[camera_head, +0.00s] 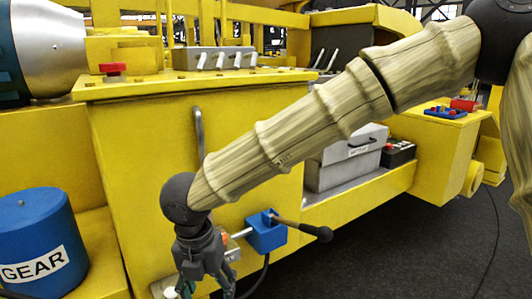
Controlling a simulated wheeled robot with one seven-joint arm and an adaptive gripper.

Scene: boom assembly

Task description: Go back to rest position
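My gripper (206,283) is at the lower middle of the head view, at the end of my bamboo-like arm. It points down in front of the yellow machine panel (140,150). Its dark fingers are spread, with yellow showing between them, and I see nothing held there. The fingertips are close to the bottom edge of the picture. A small blue box (266,232) with a black-knobbed lever is just right of the gripper. A small white and green part (171,292) is beside the left finger; whether they touch cannot be told.
A blue GEAR drum (38,240) stands at the left. A row of white levers (220,60) and a red knob (112,69) sit on top of the machine. A grey toolbox (346,157) is on the yellow ledge behind my arm. Dark floor (400,250) is open at the lower right.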

